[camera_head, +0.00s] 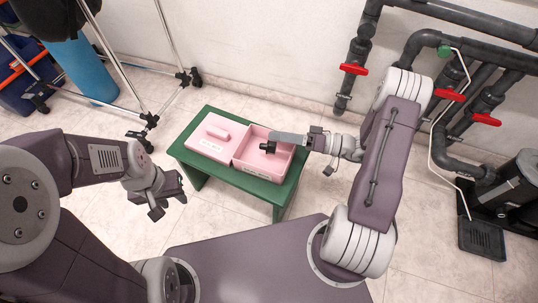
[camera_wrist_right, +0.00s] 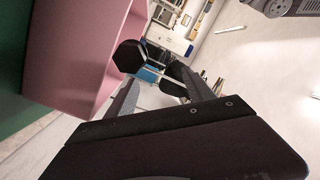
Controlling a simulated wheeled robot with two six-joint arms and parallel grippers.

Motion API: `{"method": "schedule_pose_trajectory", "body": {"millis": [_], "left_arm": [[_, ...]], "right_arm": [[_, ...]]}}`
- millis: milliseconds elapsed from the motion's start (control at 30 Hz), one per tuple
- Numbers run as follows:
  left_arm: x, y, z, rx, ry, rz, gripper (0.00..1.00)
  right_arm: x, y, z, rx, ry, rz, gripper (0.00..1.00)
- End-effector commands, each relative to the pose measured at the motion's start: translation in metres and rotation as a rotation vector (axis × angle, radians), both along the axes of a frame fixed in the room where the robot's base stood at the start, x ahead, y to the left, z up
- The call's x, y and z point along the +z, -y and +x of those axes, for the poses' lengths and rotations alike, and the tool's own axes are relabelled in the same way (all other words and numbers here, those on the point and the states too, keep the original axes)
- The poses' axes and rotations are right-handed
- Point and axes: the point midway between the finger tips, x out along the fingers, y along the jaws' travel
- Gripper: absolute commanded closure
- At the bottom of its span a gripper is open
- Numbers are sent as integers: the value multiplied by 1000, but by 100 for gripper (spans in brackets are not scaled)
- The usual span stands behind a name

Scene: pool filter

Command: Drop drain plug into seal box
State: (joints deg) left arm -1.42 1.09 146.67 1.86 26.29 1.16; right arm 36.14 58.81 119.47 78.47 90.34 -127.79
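The pink seal box (camera_head: 257,170) stands open on a green table. It also shows at the left of the right wrist view (camera_wrist_right: 78,50). The black drain plug (camera_head: 268,147) is at the tip of my right gripper (camera_head: 275,141), over the box's opening. In the right wrist view its hexagonal head (camera_wrist_right: 130,57) shows beyond the fingers (camera_wrist_right: 155,80), next to the box wall. The fingers appear shut on its stem, partly hidden there. My left gripper (camera_head: 172,187) is away from the table, at its front left. Its finger gap is not clear.
Dark pipes with red valve handles (camera_head: 353,69) line the wall at right. A wheeled rack (camera_head: 147,118) stands at left. Floor around the table is clear.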

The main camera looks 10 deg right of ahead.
Motion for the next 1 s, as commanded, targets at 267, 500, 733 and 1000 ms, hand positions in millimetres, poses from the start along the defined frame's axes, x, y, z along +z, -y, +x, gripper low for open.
{"method": "schedule_pose_trajectory", "body": {"millis": [267, 500, 733, 1000], "left_arm": [[2, 0, 0, 0, 0, 0, 64], [27, 0, 0, 0, 0, 0, 64], [40, 0, 0, 0, 0, 0, 64], [39, 0, 0, 0, 0, 0, 64]], "right_arm": [[1, 2, 0, -1, 0, 0, 39], [6, 43, -19, -7, -1, 1, 39], [2, 78, -35, -3, 0, 0, 39], [0, 83, -38, 1, 0, 1, 39]]}}
